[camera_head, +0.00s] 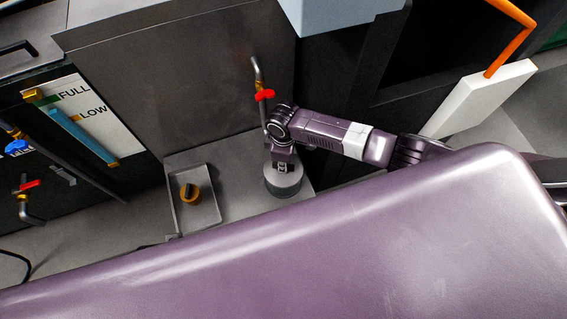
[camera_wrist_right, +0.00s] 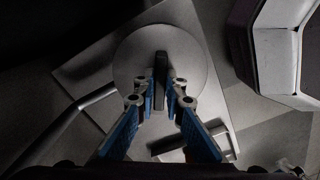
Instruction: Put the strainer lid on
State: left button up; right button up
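The strainer lid (camera_wrist_right: 190,60) is a round grey disc with a dark upright bar handle (camera_wrist_right: 160,67) in the right wrist view. In the head view, a round piece (camera_head: 284,185) with a grey top and darker side stands on the grey plate under my right gripper (camera_head: 282,167). I cannot tell where lid and strainer body meet. In the wrist view, my right gripper's blue-padded fingers (camera_wrist_right: 161,88) close in on both sides of the handle and appear to hold it. My left gripper is out of view.
A shallow grey tray (camera_head: 210,215) left of the round piece holds a small orange-brown part (camera_head: 190,193). A pipe with a red valve handle (camera_head: 265,95) rises behind the gripper. A FULL/LOW gauge panel (camera_head: 85,115) stands at left. A white box (camera_head: 480,98) is at right.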

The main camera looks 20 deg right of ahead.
jog(key=o, duration=0.5)
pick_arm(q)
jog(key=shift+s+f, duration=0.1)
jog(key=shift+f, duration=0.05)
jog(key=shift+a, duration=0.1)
pick_arm(e)
jog(key=shift+f, duration=0.1)
notch_tip(320, 180, up, 12)
jog(key=shift+r, duration=0.1)
dwell(0.4)
